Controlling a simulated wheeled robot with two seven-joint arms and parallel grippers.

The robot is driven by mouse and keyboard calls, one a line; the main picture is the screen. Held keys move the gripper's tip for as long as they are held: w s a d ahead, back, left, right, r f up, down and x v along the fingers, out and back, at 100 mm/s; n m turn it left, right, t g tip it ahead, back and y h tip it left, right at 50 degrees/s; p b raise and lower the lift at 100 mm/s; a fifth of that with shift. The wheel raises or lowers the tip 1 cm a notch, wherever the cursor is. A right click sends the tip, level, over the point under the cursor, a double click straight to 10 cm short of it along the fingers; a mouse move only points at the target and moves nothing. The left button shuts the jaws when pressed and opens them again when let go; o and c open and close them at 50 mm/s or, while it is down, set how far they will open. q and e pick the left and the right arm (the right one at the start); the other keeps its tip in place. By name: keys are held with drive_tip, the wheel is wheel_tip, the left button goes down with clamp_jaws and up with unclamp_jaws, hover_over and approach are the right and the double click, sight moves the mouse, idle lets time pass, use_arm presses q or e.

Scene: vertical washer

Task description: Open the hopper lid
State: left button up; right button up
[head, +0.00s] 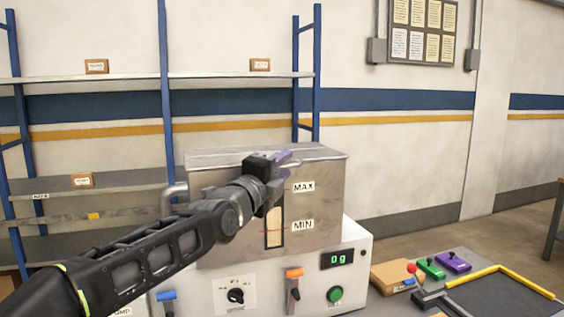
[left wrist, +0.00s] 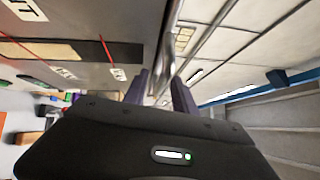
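The metal hopper (head: 215,178) has a flat lid (head: 225,157) that lies closed on top. My left arm reaches across the hopper's front. My left gripper (head: 287,157) is at the lid's front edge, right of its middle. In the left wrist view, its two purple fingers (left wrist: 158,92) stand apart, with a shiny metal rim or bar (left wrist: 169,50) running between them. I cannot tell whether either finger touches it. The gripper hides part of the lid's front edge. My right gripper is not in view.
The hopper stands on a white control box (head: 358,262) with a display, knob, levers and green button. A side table at the right holds a red-knobbed lever (head: 412,268), and green and purple blocks (head: 453,261). Shelves (head: 70,185) stand behind at the left. Space above the lid is clear.

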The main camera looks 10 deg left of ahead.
use_arm(q)
clamp_jaws()
idle(0.3)
idle(1.1)
